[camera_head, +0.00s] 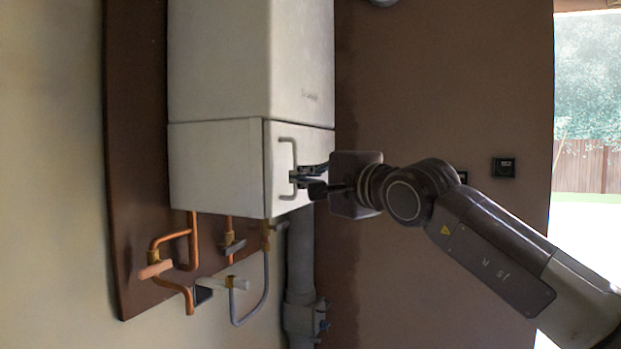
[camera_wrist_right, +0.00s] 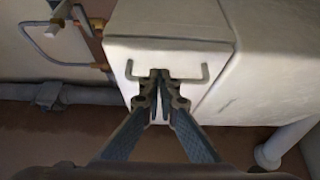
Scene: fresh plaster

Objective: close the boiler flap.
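The boiler flap (camera_head: 312,148) is the white front panel on the lower part of the boiler (camera_head: 245,60). It stands flush or nearly flush with the boiler; a thin dark line runs along its edges, and I cannot tell if a small gap remains. A grey bar handle (camera_head: 294,155) is on the flap. My right gripper (camera_head: 300,178) is at the handle. In the right wrist view its fingertips (camera_wrist_right: 160,78) are close together at the middle of the handle (camera_wrist_right: 194,82), in front of the flap (camera_wrist_right: 185,54). They look shut without clearly gripping the bar. My left gripper is out of view.
Copper pipes with valves (camera_head: 155,268) hang below the boiler. A grey drain pipe (camera_head: 300,265) runs down beside them. A dark brown wall (camera_head: 440,80) stands behind, with a socket (camera_head: 503,167). An opening to the outdoors is at the right.

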